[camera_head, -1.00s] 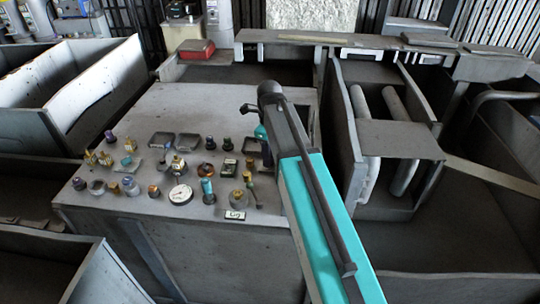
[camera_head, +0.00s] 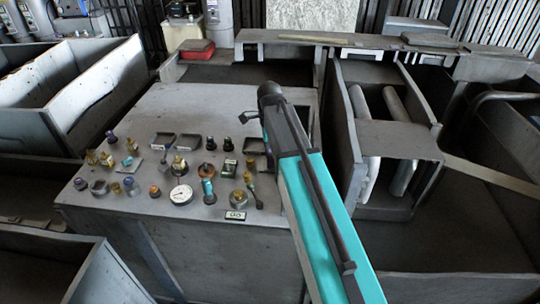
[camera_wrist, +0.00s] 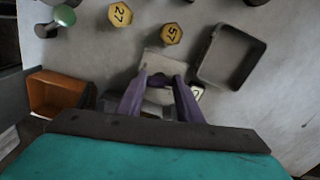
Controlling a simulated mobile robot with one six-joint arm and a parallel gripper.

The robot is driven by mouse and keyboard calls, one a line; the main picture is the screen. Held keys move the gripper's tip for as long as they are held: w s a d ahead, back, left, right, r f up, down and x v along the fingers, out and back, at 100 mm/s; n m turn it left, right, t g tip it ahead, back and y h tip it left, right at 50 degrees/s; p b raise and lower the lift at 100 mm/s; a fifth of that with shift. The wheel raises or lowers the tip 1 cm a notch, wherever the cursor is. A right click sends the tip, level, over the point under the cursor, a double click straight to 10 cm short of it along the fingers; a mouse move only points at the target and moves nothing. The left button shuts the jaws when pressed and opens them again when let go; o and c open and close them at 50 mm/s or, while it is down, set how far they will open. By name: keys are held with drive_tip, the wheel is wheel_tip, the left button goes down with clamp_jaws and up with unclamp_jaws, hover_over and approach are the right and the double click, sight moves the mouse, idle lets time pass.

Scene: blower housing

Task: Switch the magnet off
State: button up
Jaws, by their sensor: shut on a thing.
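The control panel (camera_head: 210,112) is a worn grey desk top with knobs, dials and levers. In the wrist view, my gripper (camera_wrist: 160,80) has two purple fingers close together, shut on a small dark part at the lower edge of a light grey plate (camera_wrist: 157,60). The fingers hide most of this part, so I cannot tell its shape or whether it is the magnet switch. In the head view my arm blocks sight of the fingertips. I cannot read any magnet label.
A dark open tray (camera_wrist: 231,57) is to the right, an orange box (camera_wrist: 55,94) to the left and a green knob (camera_wrist: 65,15) upper left. A round gauge (camera_head: 181,195) sits on the panel.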

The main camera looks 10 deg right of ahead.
drive_tip(key=n, duration=0.4)
drive_tip(key=shift+s+n, duration=0.15)
drive_tip(key=shift+n, duration=0.15)
idle(0.4)
drive_tip(key=o, duration=1.1)
drive_tip(key=shift+r+b, duration=1.35)
drive_tip(key=shift+r, duration=5.55)
drive_tip(key=shift+f, duration=0.1)
